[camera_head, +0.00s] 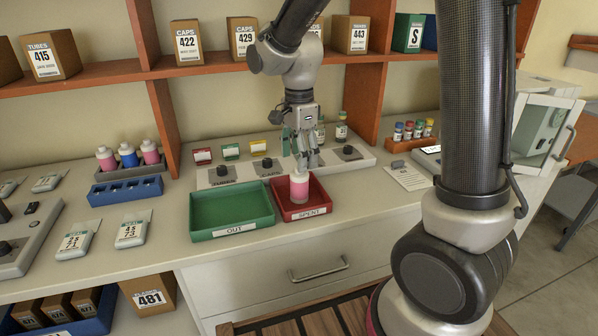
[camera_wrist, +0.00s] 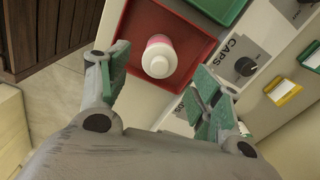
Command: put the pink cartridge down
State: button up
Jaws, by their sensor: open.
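The pink cartridge (camera_head: 299,188), pink with a white top, stands upright in the red tray (camera_head: 326,199) labelled SPENT. In the wrist view the cartridge (camera_wrist: 159,57) also stands in the red tray (camera_wrist: 140,20), seen from above, with its white cap toward me. My gripper (camera_head: 306,160) is just above and behind the cartridge in the head view. In the wrist view its green-padded fingers (camera_wrist: 160,82) are spread wide, with the cartridge beyond and between them, clear of both pads.
The empty green tray (camera_head: 232,207) labelled OUT is left of the red tray. A blue rack (camera_head: 125,191) stands farther left, with two pink cartridges and a blue one behind it. A control panel with knobs (camera_head: 267,163) lies behind the trays. A shelf with boxes (camera_head: 187,42) is above.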

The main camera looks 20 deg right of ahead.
notch_tip(320, 180, up, 5)
jog(key=shift+r, duration=0.2)
jog(key=shift+s+d+r, duration=0.1)
jog(key=shift+d+r, duration=0.05)
jog(key=shift+r, duration=0.1)
jog(key=s+d+r+n+t, duration=0.2)
jog(key=s+d+r+n, duration=0.1)
jog(key=s+d+n, duration=0.4)
jog(key=s+d+r+n+t, duration=0.2)
jog(key=s+d+n, duration=0.5)
jog(key=s, duration=0.6)
jog(key=shift+s+d+r+n, duration=0.25)
jog(key=shift+d+r+n, duration=0.15)
jog(key=shift+n, duration=0.5)
